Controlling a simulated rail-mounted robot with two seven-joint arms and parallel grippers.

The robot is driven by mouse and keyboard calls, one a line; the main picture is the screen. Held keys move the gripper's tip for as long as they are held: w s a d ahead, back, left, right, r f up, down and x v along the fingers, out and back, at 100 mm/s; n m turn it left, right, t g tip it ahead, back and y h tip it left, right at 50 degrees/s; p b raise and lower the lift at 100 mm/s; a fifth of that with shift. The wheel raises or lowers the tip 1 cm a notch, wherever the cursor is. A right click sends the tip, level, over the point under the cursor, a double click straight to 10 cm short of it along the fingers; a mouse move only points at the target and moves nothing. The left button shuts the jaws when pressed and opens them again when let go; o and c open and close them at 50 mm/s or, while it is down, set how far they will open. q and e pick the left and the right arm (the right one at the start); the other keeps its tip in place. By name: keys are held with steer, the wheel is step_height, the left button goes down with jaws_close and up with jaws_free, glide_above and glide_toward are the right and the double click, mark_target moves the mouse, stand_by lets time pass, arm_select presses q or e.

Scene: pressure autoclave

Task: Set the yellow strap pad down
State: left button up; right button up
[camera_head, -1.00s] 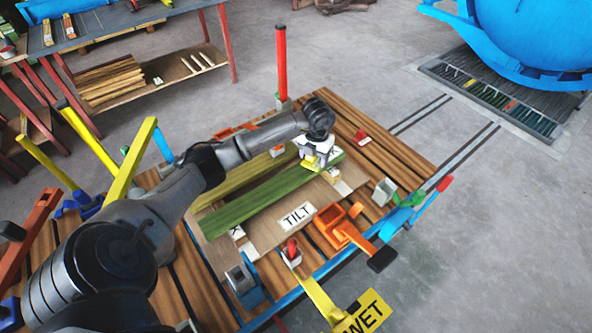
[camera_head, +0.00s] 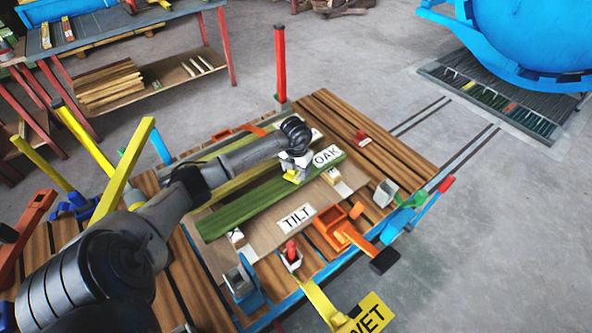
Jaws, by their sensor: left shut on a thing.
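My left gripper (camera_head: 294,168) is over the far part of the wooden cart, pointing down at the boards. It is shut on the yellow strap pad (camera_head: 291,177), of which only a small yellow part shows below the fingers. The pad is at or just above the green board (camera_head: 250,205); I cannot tell whether it touches. The OAK label (camera_head: 327,156) lies just right of the gripper. My right gripper is not in view.
A TILT label (camera_head: 297,217) lies on the tan panel. Orange (camera_head: 340,228) and blue (camera_head: 243,283) clamps line the cart's near edge. A red post (camera_head: 280,65) stands at the far edge.

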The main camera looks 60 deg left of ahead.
arm_select(q)
steer(key=shift+f, duration=0.1)
steer(key=o, duration=0.9)
step_height(320, 180, up, 12)
steer(key=p, duration=0.2)
steer(key=shift+r+p, duration=0.2)
steer(key=shift+p, duration=0.1)
